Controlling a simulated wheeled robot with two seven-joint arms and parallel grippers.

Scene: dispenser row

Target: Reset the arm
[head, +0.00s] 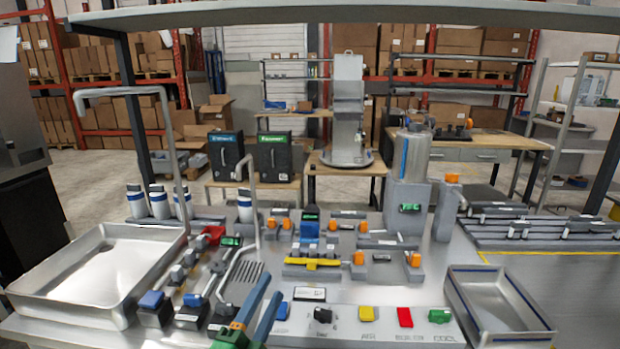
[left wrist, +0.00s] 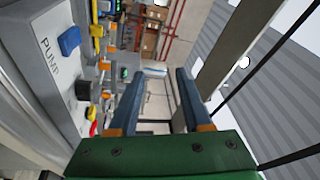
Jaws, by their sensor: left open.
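My left gripper (head: 271,289) comes up from the bottom edge of the head view, left of centre, with blue fingers and orange pads on a green body. In the left wrist view its two fingers (left wrist: 160,80) stand apart with nothing between them. It is in front of the row of dispensers, just left of the button panel (head: 345,331); how high it is above the bench I cannot tell. The panel also shows at the left of the wrist view, with a blue button (left wrist: 69,41) by the word PUMP. My right gripper is in neither view.
An empty metal tray (head: 60,298) lies at left, a smaller bin (head: 500,305) at right. The panel has a black knob (head: 322,314), yellow (head: 366,313), red (head: 404,317) and green (head: 439,316) buttons.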

